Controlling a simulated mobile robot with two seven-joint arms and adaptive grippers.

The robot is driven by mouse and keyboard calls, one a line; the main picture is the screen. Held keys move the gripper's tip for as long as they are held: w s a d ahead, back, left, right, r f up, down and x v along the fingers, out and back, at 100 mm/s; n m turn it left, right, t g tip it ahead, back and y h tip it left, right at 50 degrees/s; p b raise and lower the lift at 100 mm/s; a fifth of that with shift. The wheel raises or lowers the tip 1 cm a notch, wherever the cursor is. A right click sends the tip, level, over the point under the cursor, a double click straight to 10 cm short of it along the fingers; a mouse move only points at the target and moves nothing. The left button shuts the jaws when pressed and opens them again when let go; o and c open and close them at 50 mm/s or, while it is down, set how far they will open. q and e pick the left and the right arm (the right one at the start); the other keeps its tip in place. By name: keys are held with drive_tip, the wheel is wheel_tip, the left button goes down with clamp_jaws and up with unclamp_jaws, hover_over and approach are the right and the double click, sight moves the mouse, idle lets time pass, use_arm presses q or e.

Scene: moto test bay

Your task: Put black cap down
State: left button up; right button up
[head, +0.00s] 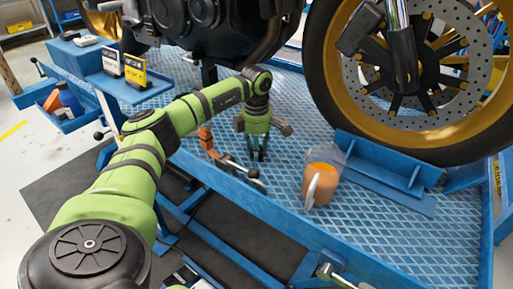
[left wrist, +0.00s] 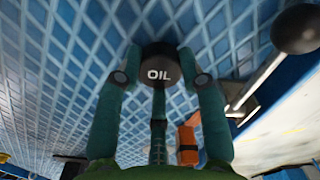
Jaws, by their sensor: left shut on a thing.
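The black cap (left wrist: 158,72), marked "OIL" in white, is between the fingertips of my left gripper in the left wrist view. My left gripper (left wrist: 160,80) is shut on it, with a finger on each side. In the head view my left gripper (head: 257,152) points down over the blue patterned deck (head: 290,110). My right gripper is not in view.
An orange jug (head: 320,182) stands right of my left gripper. A lever with a dark ball knob (left wrist: 297,28) and an orange part (left wrist: 188,143) are close by. The motorcycle wheel (head: 335,110) stands at the right. Open deck lies behind the gripper.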

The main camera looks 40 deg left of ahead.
use_arm(q)
drive_tip(key=shift+f, duration=0.1)
drive_tip(key=o, duration=0.9)
drive_tip(key=shift+o, duration=0.2)
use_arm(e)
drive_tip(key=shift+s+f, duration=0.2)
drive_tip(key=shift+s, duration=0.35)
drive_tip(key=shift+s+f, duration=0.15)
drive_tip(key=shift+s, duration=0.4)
use_arm(q)
wheel_tip(320, 180, up, 12)
drive_tip(key=shift+p, duration=0.4)
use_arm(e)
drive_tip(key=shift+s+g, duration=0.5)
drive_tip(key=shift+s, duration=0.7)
use_arm(q)
drive_tip(key=shift+r, duration=0.2)
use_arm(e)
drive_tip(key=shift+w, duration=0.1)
